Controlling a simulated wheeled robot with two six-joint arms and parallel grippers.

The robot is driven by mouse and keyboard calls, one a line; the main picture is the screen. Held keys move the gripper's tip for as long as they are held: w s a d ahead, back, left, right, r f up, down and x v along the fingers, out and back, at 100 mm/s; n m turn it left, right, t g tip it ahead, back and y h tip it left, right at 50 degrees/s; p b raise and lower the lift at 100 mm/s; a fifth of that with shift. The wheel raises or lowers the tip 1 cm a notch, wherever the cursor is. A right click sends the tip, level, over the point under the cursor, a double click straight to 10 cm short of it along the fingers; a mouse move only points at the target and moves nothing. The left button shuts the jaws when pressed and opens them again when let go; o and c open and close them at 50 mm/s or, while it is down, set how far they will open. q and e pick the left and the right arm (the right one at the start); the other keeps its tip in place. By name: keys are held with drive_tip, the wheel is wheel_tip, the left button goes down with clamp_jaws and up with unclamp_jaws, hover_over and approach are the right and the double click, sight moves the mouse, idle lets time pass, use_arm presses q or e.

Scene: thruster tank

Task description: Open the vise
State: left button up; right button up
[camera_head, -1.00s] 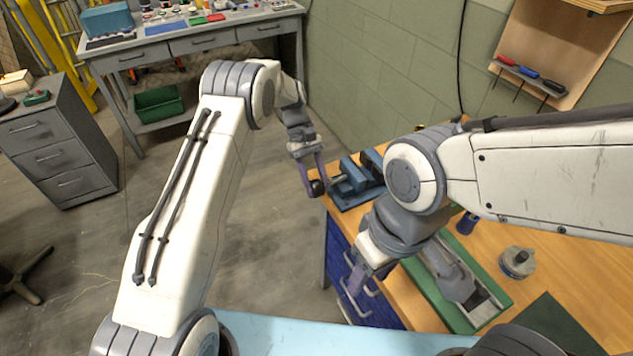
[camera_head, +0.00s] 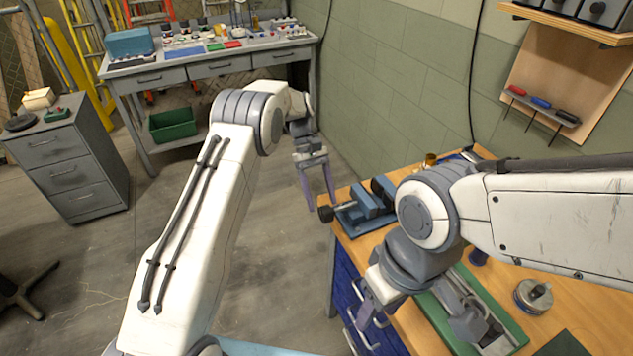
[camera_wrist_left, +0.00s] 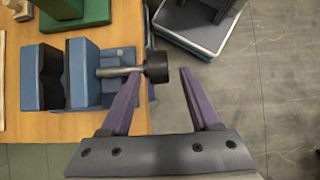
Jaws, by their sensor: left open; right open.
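The blue vise (camera_head: 368,207) is fixed at the far left corner of the wooden workbench. Its metal screw ends in a black knob (camera_head: 326,214) that sticks out past the bench edge. In the left wrist view the vise (camera_wrist_left: 78,76) shows its jaws with a gap between them, and the black knob (camera_wrist_left: 157,67) lies just ahead of the fingertips. My left gripper (camera_head: 319,205) is open and empty, with its purple fingers next to the knob; in the wrist view the knob is near the left finger. My right gripper (camera_head: 370,312) hangs at the bench's front edge, partly hidden by its own wrist.
The wooden bench (camera_head: 400,305) has blue drawers below. A green tray (camera_head: 508,325) with a grey metal part and a round metal container (camera_head: 533,297) are on it. A tool board (camera_head: 560,70) hangs on the wall. Floor left of the bench is clear.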

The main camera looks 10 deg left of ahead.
use_arm(q)
drive_tip(key=v, duration=0.7)
